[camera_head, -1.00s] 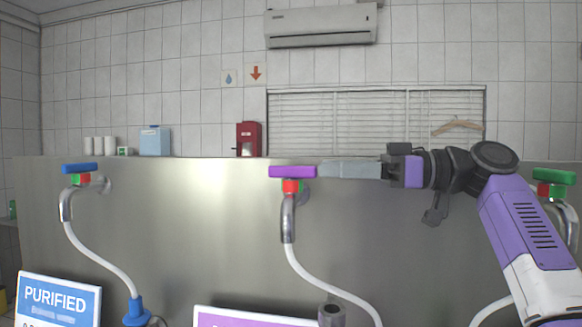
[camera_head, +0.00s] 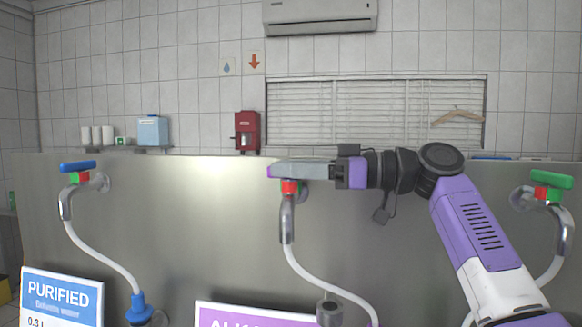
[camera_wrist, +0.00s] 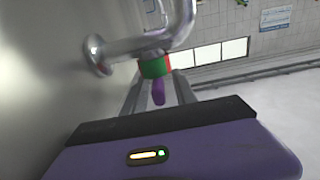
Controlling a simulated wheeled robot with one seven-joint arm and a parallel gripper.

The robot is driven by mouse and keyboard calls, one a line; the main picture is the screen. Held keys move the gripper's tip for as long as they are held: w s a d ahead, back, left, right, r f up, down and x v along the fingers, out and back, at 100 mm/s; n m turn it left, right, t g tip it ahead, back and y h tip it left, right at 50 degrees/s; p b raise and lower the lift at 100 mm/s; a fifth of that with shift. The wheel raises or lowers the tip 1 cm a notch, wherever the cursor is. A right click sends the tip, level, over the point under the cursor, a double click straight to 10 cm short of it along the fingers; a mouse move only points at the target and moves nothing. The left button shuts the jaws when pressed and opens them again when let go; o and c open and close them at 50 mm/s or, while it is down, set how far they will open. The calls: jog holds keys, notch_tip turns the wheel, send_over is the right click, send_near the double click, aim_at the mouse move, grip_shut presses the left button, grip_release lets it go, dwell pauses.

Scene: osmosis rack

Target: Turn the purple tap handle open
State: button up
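The purple tap handle (camera_head: 270,173) is on the middle chrome tap (camera_head: 287,215), above its red and green collar. In the head view, my gripper's (camera_head: 276,168) grey finger covers nearly all of the handle, leaving a purple sliver at the left end. In the wrist view, the purple handle (camera_wrist: 158,92) lies between my gripper's two fingers (camera_wrist: 157,90), with a gap visible beside it. The fingers look open around the handle. The green collar (camera_wrist: 153,68) and chrome pipe show beyond it.
A blue-handled tap (camera_head: 78,167) is at left and a green-handled tap (camera_head: 551,180) at right on the steel panel (camera_head: 180,200). White hoses hang below. A PURIFIED sign (camera_head: 62,296) and a purple sign (camera_head: 250,316) stand in front.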

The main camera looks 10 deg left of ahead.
grip_shut()
jog(key=shift+f+t+b, duration=0.1)
jog(key=shift+t+b, duration=0.2)
jog(key=shift+b, duration=0.25)
jog(key=shift+s+f+m+t+b, duration=0.1)
jog(key=shift+f+m+t+b, duration=0.05)
jog(key=shift+m+t+b, duration=0.6)
jog(key=shift+m+t+h+b, duration=0.3)
jog(key=shift+m+t+b, duration=0.35)
jog(key=shift+t+b, duration=0.45)
jog(key=m+t+h+b, duration=0.2)
jog(key=m+t, duration=0.1)
jog(key=t, duration=0.2)
jog(key=m+t+h, duration=0.4)
jog(key=h, duration=0.1)
jog(key=m+t+h+b, duration=0.1)
jog(key=m+t+h, duration=0.1)
jog(key=shift+a+r+m+t+h, duration=0.1)
jog(key=shift+r+m+t+h, duration=0.2)
jog(key=shift+m+h, duration=0.1)
jog(key=m+h, duration=0.2)
jog(key=h, duration=0.2)
jog(key=m+t+h, duration=0.1)
jog(key=m+h, duration=0.2)
jog(key=h, duration=0.1)
jog(key=shift+t, duration=0.25)
jog(key=shift+f+m+h, duration=0.1)
jog(key=shift+m+h, duration=0.2)
